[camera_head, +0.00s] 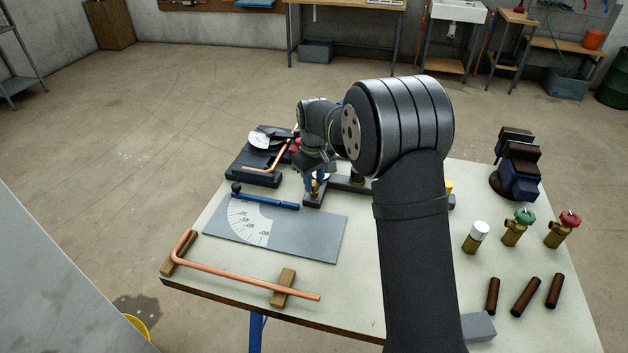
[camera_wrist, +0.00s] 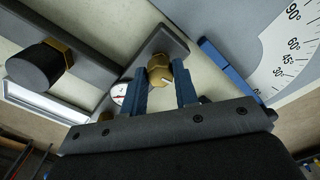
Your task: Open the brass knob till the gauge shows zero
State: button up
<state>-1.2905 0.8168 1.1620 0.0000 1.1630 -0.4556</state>
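The brass knob (camera_wrist: 160,72) is a faceted brass piece with a white line on it, on a dark grey bar (camera_wrist: 162,42). In the head view the knob (camera_head: 315,188) shows small below my gripper (camera_head: 313,182). In the wrist view the two blue fingers of my gripper (camera_wrist: 162,82) stand on either side of the knob, close to its sides. Whether both fingers press on it is unclear. A white round gauge (camera_wrist: 119,92) lies behind the left finger and is partly hidden; its reading cannot be made out.
A black cap with a brass nut (camera_wrist: 44,64) is at left in the wrist view. A grey angle-scale plate (camera_head: 310,235), a bent copper pipe (camera_head: 240,280), and green (camera_head: 523,217) and red (camera_head: 568,219) valves are on the table. A black bending tool (camera_head: 255,170) stands behind.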

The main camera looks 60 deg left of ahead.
aim_at(314, 183)
jog(key=o, duration=0.4)
jog(key=shift+r, duration=0.1)
notch_tip(314, 183, up, 17)
jog(key=shift+r, duration=0.15)
dwell(0.7)
notch_tip(314, 183, down, 18)
jog(key=shift+r, duration=0.25)
dwell(0.3)
